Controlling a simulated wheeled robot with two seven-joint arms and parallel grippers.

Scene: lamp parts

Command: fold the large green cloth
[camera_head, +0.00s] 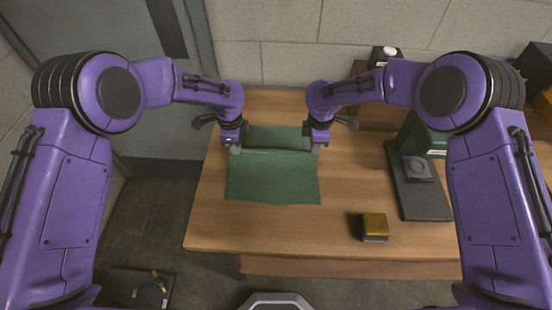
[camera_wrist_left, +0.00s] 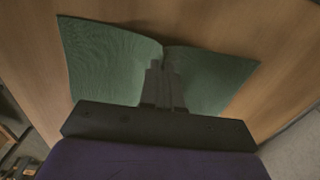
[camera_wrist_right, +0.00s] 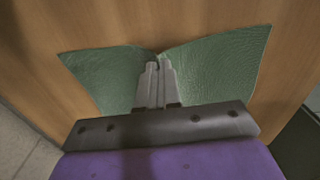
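The large green cloth (camera_head: 272,180) lies on the wooden table, its front part flat. A raised crease runs across it between my two grippers, with a strip of cloth behind the crease. My left gripper (camera_head: 235,149) is at the cloth's left edge and my right gripper (camera_head: 315,148) at its right edge. In the left wrist view the fingers (camera_wrist_left: 160,68) are close together, and the cloth (camera_wrist_left: 105,55) puckers at their tips. The right wrist view shows the same at the fingers (camera_wrist_right: 158,65) and cloth (camera_wrist_right: 215,65). Both grippers appear shut on the cloth.
A yellow-topped block (camera_head: 374,226) stands at the table's front right. A dark green device on a grey base (camera_head: 418,190) stands further right. A dark box with a white knob (camera_head: 384,54) is at the back. The table (camera_head: 290,228) in front of the cloth is clear.

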